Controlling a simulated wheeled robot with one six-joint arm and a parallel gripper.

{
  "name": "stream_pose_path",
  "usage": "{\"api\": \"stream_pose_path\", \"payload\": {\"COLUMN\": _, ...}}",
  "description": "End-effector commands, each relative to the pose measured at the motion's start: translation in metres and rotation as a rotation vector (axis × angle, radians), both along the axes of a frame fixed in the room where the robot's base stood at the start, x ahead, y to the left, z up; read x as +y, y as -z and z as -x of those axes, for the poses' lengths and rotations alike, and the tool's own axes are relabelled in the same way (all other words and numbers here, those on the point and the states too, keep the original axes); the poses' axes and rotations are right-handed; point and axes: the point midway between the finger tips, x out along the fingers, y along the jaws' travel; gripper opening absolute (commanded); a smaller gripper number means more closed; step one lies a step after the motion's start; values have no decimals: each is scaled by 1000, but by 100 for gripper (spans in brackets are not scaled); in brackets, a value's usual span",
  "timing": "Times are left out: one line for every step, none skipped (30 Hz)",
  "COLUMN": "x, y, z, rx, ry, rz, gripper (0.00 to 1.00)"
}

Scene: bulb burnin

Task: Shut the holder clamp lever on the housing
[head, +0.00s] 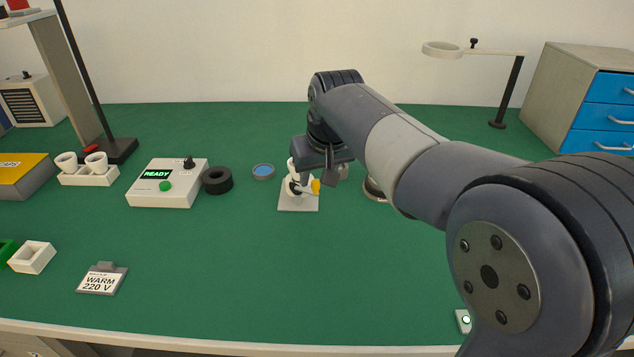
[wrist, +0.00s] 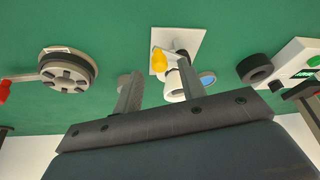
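The holder housing (head: 295,167) is a small white upright piece on a pale square plate (head: 297,207), near the middle of the green table. Its clamp lever has a yellow end (head: 315,187) that sticks out to the right in the head view. In the wrist view the yellow lever end (wrist: 158,60) shows between and just beyond my gripper's fingertips. My gripper (wrist: 156,74) is open, with a wide empty gap. Its right finger there covers part of the housing (wrist: 174,84). In the head view my gripper (head: 320,176) is right at the housing. Contact cannot be told.
A blue-topped disc (head: 263,171), a black ring (head: 217,180) and a white READY box (head: 166,184) stand left of the housing. A round grey fixture (wrist: 68,70) is on its other side, mostly behind my arm in the head view. The table's front middle is clear.

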Motion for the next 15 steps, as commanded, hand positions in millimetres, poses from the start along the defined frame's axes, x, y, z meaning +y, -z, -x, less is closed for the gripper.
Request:
{"api": "stream_pose_path", "payload": {"x": 1, "y": 8, "z": -2, "rx": 2, "ry": 0, "rz": 1, "gripper": 39}}
{"api": "stream_pose_path", "payload": {"x": 1, "y": 10, "z": -3, "rx": 2, "ry": 0, "rz": 1, "gripper": 39}}
{"api": "stream_pose_path", "payload": {"x": 2, "y": 13, "z": -5, "rx": 1, "ry": 0, "rz": 0, "gripper": 39}}
{"api": "stream_pose_path", "payload": {"x": 2, "y": 14, "z": -5, "rx": 1, "ry": 0, "rz": 0, "gripper": 39}}
{"api": "stream_pose_path", "payload": {"x": 2, "y": 16, "z": -6, "rx": 0, "ry": 0, "rz": 0, "gripper": 39}}
{"api": "stream_pose_path", "payload": {"x": 2, "y": 17, "z": -7, "rx": -1, "ry": 0, "rz": 0, "gripper": 39}}
{"api": "stream_pose_path", "payload": {"x": 3, "y": 17, "z": -7, "rx": -1, "ry": 0, "rz": 0, "gripper": 39}}
{"api": "stream_pose_path", "payload": {"x": 3, "y": 18, "z": -7, "rx": -1, "ry": 0, "rz": 0, "gripper": 39}}
{"api": "stream_pose_path", "payload": {"x": 3, "y": 18, "z": -7, "rx": -1, "ry": 0, "rz": 0, "gripper": 39}}
{"api": "stream_pose_path", "payload": {"x": 3, "y": 18, "z": -7, "rx": -1, "ry": 0, "rz": 0, "gripper": 39}}
{"api": "stream_pose_path", "payload": {"x": 3, "y": 18, "z": -7, "rx": -1, "ry": 0, "rz": 0, "gripper": 39}}
{"api": "stream_pose_path", "payload": {"x": 3, "y": 18, "z": -7, "rx": -1, "ry": 0, "rz": 0, "gripper": 39}}
{"api": "stream_pose_path", "payload": {"x": 3, "y": 18, "z": -7, "rx": -1, "ry": 0, "rz": 0, "gripper": 39}}
{"api": "stream_pose_path", "payload": {"x": 3, "y": 18, "z": -7, "rx": -1, "ry": 0, "rz": 0, "gripper": 39}}
{"api": "stream_pose_path", "payload": {"x": 3, "y": 18, "z": -7, "rx": -1, "ry": 0, "rz": 0, "gripper": 38}}
